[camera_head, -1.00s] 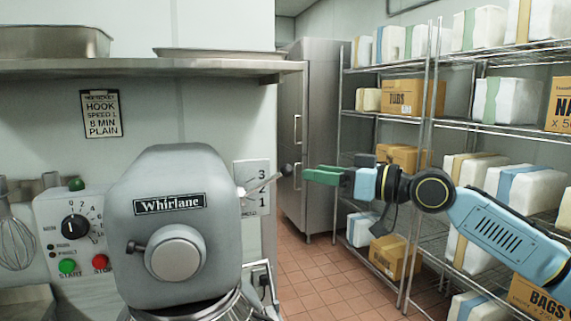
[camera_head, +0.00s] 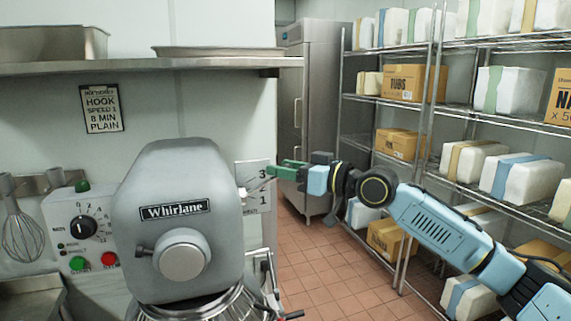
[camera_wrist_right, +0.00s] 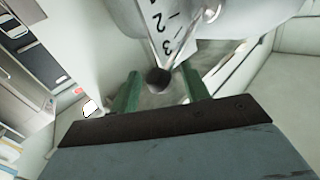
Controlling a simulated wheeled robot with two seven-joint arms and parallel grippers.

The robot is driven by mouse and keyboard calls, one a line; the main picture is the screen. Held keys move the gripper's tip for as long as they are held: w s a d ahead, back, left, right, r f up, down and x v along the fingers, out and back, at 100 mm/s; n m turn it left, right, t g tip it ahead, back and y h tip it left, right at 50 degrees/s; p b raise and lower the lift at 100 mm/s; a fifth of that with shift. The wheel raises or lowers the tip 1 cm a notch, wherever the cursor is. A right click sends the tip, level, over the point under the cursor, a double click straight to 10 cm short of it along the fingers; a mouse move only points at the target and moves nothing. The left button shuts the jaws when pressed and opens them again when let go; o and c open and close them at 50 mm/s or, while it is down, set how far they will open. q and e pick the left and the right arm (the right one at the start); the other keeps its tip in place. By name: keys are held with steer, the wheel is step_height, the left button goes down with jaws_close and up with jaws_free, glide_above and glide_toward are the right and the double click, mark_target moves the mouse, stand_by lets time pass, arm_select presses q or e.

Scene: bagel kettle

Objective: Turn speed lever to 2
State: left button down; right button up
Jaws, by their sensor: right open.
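The grey Whirlane mixer (camera_head: 180,165) stands at left centre in the head view. Its speed lever (camera_head: 258,186) sticks out from the right side beside a white plate (camera_head: 259,205) marked 3 and 1, with the middle hidden by lever and gripper. In the right wrist view, the plate (camera_wrist_right: 170,28) shows 1, 2, 3, and the lever's dark ball knob (camera_wrist_right: 158,79) is between the two green fingers, with space visible on both sides. My right gripper (camera_head: 278,172) is open around the knob; it also shows in the wrist view (camera_wrist_right: 160,90). My left gripper is not in view.
A control panel (camera_head: 82,228) with a dial and green and red buttons is left of the mixer. A steel shelf (camera_head: 150,68) runs above. Wire racks with boxes (camera_head: 405,82) stand at right, behind my right arm. The tiled floor (camera_head: 320,265) is open.

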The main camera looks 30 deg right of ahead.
steer(key=shift+w+a, duration=0.1)
jaws_close()
stand_by(0.3)
steer(key=shift+f, duration=0.15)
steer(key=f+m+t+b, duration=0.1)
steer(key=f+m+b, duration=0.1)
steer(key=b, duration=0.2)
steer(key=d+f+m+t+b, duration=0.1)
steer(key=f+m+t+b, duration=0.1)
steer(key=b, duration=0.3)
steer(key=shift+f, duration=0.35)
